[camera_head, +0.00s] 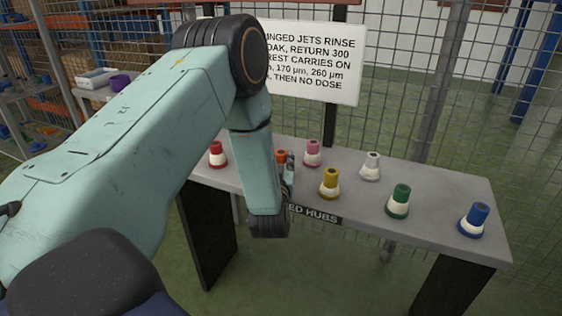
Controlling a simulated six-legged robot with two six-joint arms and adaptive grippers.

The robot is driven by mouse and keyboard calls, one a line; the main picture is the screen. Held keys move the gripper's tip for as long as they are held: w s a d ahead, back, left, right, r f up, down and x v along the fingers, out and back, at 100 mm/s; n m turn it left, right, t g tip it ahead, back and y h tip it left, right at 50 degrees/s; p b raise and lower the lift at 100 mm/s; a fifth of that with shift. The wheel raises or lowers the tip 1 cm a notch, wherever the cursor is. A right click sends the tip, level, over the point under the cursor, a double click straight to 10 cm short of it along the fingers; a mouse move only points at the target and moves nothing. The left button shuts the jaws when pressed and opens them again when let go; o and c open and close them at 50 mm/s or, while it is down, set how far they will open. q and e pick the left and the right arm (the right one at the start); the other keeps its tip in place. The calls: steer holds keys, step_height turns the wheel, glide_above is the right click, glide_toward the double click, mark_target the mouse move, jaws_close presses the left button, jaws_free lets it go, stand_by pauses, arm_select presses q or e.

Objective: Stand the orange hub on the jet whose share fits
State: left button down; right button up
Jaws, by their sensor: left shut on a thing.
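The orange hub (281,155) shows only in part behind my left gripper (288,172), at the grey table. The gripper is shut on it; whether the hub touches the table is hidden. Other coloured hubs with pale lower parts stand upright on the table: red (217,154), pink (313,152), yellow (329,183), white (371,166), green (399,201) and blue (474,219). I cannot make out a jet apart from these. A white sign (312,62), partly covered by my left arm, speaks of jets and lists "170 µm, 260 µm". My right gripper is out of view.
The grey table (440,195) has a front label (315,213) ending in "ED HUBS", partly hidden. A wire mesh fence (400,110) stands behind it. Shelving (30,100) with small items is at the left. The table's back right is bare.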

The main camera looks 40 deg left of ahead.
arm_select(q)
steer(key=shift+s, duration=0.15)
steer(key=c, duration=1.5)
jaws_free()
steer(key=shift+f, duration=0.1)
steer(key=o, duration=0.5)
